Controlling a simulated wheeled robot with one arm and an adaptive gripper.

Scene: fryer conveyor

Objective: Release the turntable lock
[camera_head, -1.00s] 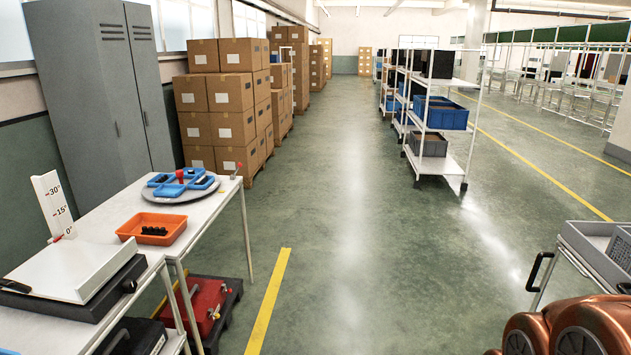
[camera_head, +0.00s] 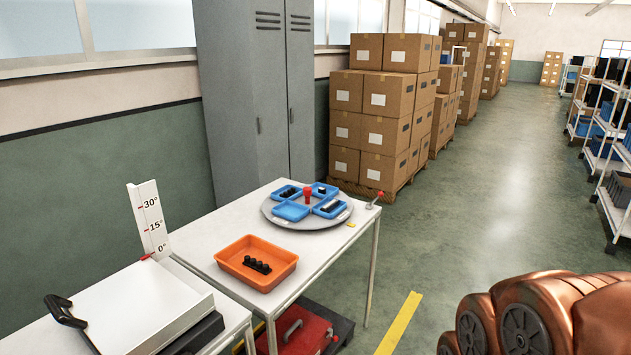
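The turntable (camera_head: 330,222) is a grey round plate on the far end of a white table. It bears several blue trays (camera_head: 291,211), some with black parts in them. A red knob (camera_head: 308,194) stands upright at its middle. A small lever with a red tip (camera_head: 377,198) sits at the table's right corner, beside the plate and apart from it; I cannot tell for sure that it is the lock. A small yellow mark (camera_head: 351,225) lies near the plate's edge. My gripper is not in view; only copper-coloured parts of my arm show at the lower right.
An orange tray (camera_head: 232,263) with black parts stands on the white table (camera_head: 212,226). A tilting platform (camera_head: 150,305) with an angle scale (camera_head: 149,219) is at the near left. A red case (camera_head: 298,331) is under the table. The floor (camera_head: 450,215) to the right is clear.

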